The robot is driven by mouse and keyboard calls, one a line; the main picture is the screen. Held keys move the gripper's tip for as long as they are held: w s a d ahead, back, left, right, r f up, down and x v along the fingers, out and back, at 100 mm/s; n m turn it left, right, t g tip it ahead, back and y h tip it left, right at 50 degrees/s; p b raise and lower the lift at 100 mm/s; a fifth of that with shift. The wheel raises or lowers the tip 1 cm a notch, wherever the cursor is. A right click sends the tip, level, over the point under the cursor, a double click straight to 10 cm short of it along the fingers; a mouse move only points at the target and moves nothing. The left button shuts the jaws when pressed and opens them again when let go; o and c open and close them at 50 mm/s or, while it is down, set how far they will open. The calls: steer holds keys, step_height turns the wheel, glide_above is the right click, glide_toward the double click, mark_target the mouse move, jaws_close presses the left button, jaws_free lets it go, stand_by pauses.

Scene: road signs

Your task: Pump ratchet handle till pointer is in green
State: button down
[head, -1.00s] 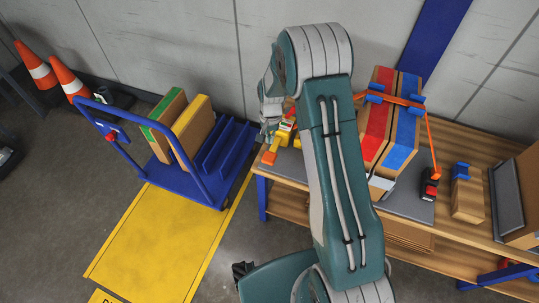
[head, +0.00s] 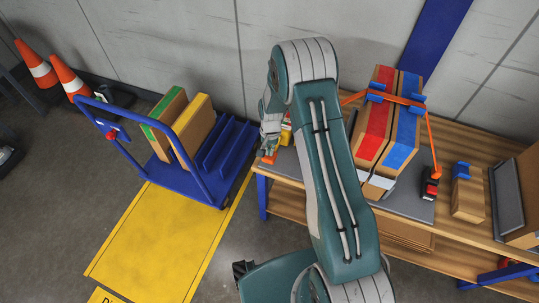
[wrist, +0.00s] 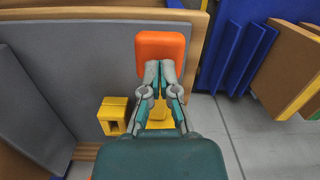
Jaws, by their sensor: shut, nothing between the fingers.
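An orange square pad (wrist: 163,42) lies in front of my gripper in the wrist view, with a yellow lever part (wrist: 158,116) behind it between the fingers. I take these as the ratchet handle. My gripper (wrist: 160,64) is shut and empty, its tips overlapping the pad's lower edge; contact cannot be told. A yellow block (wrist: 113,116) with a dark opening stands left of the fingers. In the head view my gripper (head: 270,148) is at the bench's left end, hiding most of the ratchet; a bit of the orange pad (head: 269,159) shows. No pointer or green zone is visible.
An orange strap (head: 400,100) crosses two boxes with red and blue stripes (head: 370,135) on the wooden bench (head: 470,240). A red and black fitting (head: 430,186) hangs at its right end. A blue cart (head: 215,200) with boxes and two cones (head: 70,80) stand left.

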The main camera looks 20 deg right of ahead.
steer(key=shift+f, duration=0.1)
steer(key=shift+f, duration=1.75)
steer(key=shift+w+d+r, duration=0.25)
steer(key=shift+w+d, duration=0.15)
steer(key=shift+w, duration=0.3)
steer(key=shift+w+d+r, duration=0.25)
steer(key=shift+w+d, duration=0.1)
steer(key=shift+w, duration=0.3)
step_height(320, 180, up, 12)
steer(key=w, duration=0.1)
steer(key=shift+d, duration=0.25)
